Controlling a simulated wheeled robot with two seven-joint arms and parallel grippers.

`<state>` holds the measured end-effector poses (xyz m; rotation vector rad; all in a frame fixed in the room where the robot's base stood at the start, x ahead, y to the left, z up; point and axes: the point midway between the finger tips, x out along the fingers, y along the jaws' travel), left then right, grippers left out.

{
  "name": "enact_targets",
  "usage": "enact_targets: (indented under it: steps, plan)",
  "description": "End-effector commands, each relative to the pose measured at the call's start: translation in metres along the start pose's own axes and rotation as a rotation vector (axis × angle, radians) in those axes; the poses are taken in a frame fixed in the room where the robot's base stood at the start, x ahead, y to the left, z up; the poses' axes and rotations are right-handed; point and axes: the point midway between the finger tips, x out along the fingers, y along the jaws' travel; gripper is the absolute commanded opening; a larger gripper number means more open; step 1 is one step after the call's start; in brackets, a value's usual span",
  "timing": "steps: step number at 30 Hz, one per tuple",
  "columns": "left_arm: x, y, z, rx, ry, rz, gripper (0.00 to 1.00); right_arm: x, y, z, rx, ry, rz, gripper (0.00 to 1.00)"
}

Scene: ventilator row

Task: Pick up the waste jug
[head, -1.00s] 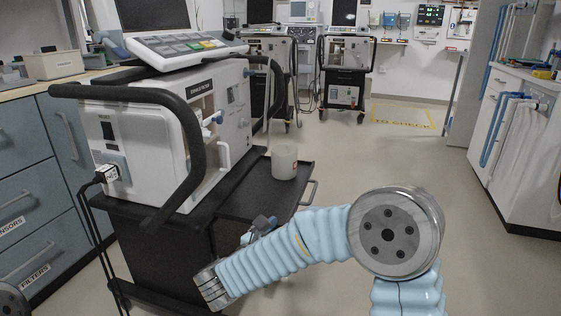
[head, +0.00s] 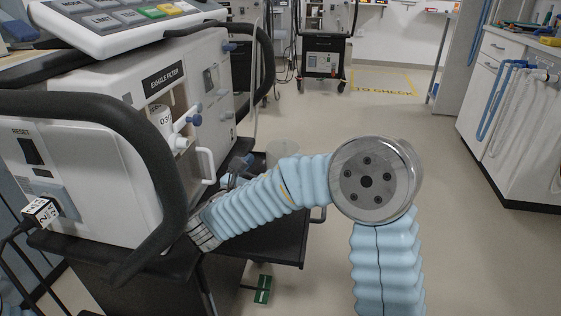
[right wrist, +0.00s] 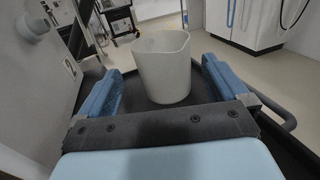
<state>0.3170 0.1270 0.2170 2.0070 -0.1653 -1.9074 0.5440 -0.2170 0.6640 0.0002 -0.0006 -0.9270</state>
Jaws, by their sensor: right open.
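The waste jug is a translucent whitish cup. In the right wrist view the waste jug (right wrist: 163,75) stands upright on a black shelf, ahead of and between the two blue fingers of my right gripper (right wrist: 162,82). The fingers are apart with nothing held; I cannot tell whether they touch the jug. In the head view the jug (head: 283,149) shows only its upper part, with my blue-sleeved right arm hiding the rest. My right gripper (head: 236,172) is partly visible left of it, beside the ventilator. My left gripper is not in view.
The ventilator (head: 100,120), with black handle bars and an exhale filter (head: 160,120), stands close on the left. The black shelf (head: 285,240) has a raised edge and handle. Open floor (head: 400,110) lies to the right, before a white cabinet (head: 510,130).

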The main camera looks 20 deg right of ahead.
Motion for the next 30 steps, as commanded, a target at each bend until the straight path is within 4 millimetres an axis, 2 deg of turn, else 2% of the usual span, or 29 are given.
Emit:
enact_targets:
  steps: [3,11,18,27,30]
  plan:
    - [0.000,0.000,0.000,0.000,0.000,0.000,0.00,0.023,-0.001,0.000,0.001,0.002,-0.003,1.00]
    - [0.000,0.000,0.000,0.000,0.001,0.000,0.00,0.049,-0.001,0.001,0.000,0.000,-0.002,1.00]
    - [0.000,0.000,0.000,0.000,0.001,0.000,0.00,0.085,-0.002,0.003,0.001,0.000,-0.002,1.00]
    - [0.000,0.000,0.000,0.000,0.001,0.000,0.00,0.091,-0.002,0.003,0.000,0.000,0.001,1.00]
    - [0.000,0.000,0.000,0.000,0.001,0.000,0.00,0.091,-0.002,0.003,0.000,0.000,0.000,0.85]
